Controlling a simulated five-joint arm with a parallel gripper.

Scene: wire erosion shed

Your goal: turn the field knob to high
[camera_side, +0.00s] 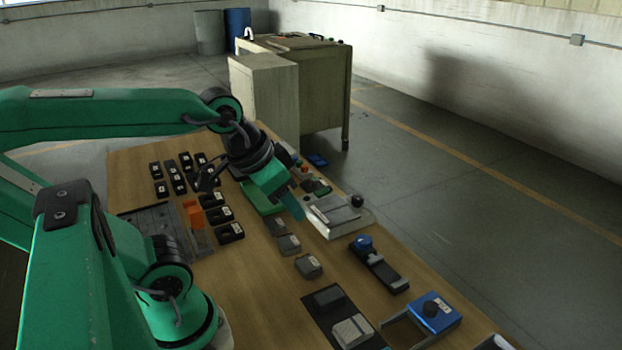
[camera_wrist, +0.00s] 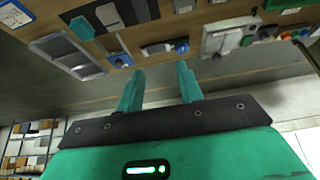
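My gripper (camera_side: 294,206) points down and to the right over the table, above its right side near the pale plate. In the wrist view my gripper (camera_wrist: 158,88) has its two teal fingers spread apart with nothing between them. Labels are too small to read, so I cannot tell which knob is the field knob. A pale plate with a black knob (camera_side: 356,201) lies just right of my gripper. A dark bar with a blue knob (camera_side: 364,243) lies between them. Knob settings are unreadable.
Several black blocks (camera_side: 177,184) stand in rows at the back left. An orange piece (camera_side: 194,214) stands beside a grey tray (camera_side: 140,218). Small grey blocks (camera_side: 308,266) lie along the middle. A cabinet (camera_side: 318,92) stands behind the table. Bare wood (camera_side: 250,290) shows at the front.

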